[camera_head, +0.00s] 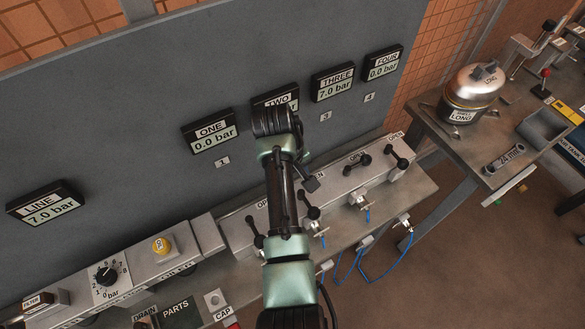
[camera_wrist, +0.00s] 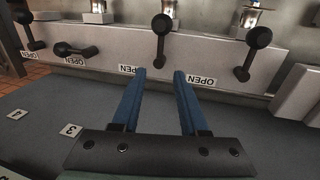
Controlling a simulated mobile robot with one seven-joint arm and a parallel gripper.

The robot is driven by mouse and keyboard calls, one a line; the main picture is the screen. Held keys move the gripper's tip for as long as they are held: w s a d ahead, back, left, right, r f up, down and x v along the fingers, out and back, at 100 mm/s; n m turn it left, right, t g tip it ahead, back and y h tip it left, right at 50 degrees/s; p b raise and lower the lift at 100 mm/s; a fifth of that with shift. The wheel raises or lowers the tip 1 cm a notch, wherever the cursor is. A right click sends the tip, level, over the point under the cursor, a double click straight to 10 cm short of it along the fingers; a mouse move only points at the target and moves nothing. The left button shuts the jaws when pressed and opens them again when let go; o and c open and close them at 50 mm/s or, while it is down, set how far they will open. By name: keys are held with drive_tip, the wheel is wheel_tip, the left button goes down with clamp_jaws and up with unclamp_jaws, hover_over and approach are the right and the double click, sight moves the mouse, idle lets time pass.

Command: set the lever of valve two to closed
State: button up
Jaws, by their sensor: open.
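Valve two's black lever (camera_head: 310,208) is on the grey valve block, below the TWO display (camera_head: 275,102), which my arm partly hides. In the wrist view the lever (camera_wrist: 161,36) stands across the block's face, round knob at the top. An OPEN label (camera_wrist: 128,69) sits at its lower left. My gripper (camera_wrist: 161,72) is open and empty, its blue fingers pointing at the block. The lever's lower end lies roughly in line with the gap between the fingertips; I cannot tell how far beyond.
Valve one's lever (camera_wrist: 252,50) is right of valve two's in the wrist view. Valve three's lever (camera_wrist: 75,50) lies sideways; valve four's (camera_wrist: 30,35) is at far left. Displays ONE (camera_head: 210,133) and FOUR (camera_head: 384,65) read 0.0 bar; THREE (camera_head: 333,83) reads 7.0 bar.

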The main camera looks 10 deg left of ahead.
wheel_tip(320, 180, up, 6)
drive_tip(key=a, duration=0.1)
drive_tip(key=shift+s+b, duration=0.3)
drive_tip(key=shift+s, duration=0.05)
